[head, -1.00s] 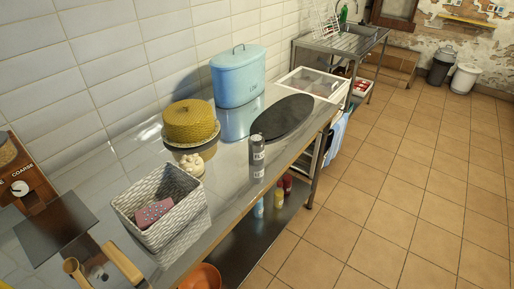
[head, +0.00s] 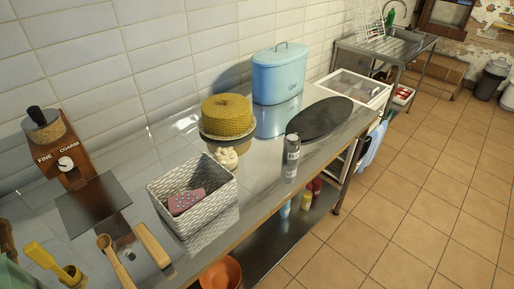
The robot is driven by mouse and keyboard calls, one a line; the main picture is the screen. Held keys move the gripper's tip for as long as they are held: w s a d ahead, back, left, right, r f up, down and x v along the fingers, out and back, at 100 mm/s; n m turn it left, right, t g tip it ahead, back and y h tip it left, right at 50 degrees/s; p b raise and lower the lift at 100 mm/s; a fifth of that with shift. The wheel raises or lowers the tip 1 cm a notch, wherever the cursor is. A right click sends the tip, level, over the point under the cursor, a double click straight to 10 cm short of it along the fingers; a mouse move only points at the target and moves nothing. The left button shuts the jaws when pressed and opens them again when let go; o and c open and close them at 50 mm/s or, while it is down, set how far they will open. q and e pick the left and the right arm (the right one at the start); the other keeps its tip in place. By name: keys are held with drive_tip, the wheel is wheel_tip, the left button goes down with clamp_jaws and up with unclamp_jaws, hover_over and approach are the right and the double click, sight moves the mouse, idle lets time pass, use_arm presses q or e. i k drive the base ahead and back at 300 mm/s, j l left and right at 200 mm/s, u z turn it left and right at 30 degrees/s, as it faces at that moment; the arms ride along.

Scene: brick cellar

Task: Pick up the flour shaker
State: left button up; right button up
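A small grey metal shaker-like cylinder (head: 292,150) with a pale label stands upright near the front edge of the steel table (head: 262,177); it looks like the flour shaker, though I cannot read its label. It stands apart from the dark round board (head: 320,118) behind it. Its reflection shows on the tabletop. Neither of my grippers is in view.
A woven basket (head: 215,208) with a pink dotted item, a white garlic-like object (head: 226,158), a yellow domed dish (head: 227,117) and a blue bread bin (head: 280,76) stand nearby. A grinder (head: 72,160) and wooden tools are left. Open floor lies right.

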sight(291, 142)
drive_tip(key=i+l+u, duration=0.1)
drive_tip(key=l+u, duration=0.25)
drive_tip(key=i+l+u, duration=0.1)
drive_tip(key=u, duration=0.25)
drive_tip(key=l+u, duration=0.4)
drive_tip(key=i+j, duration=0.05)
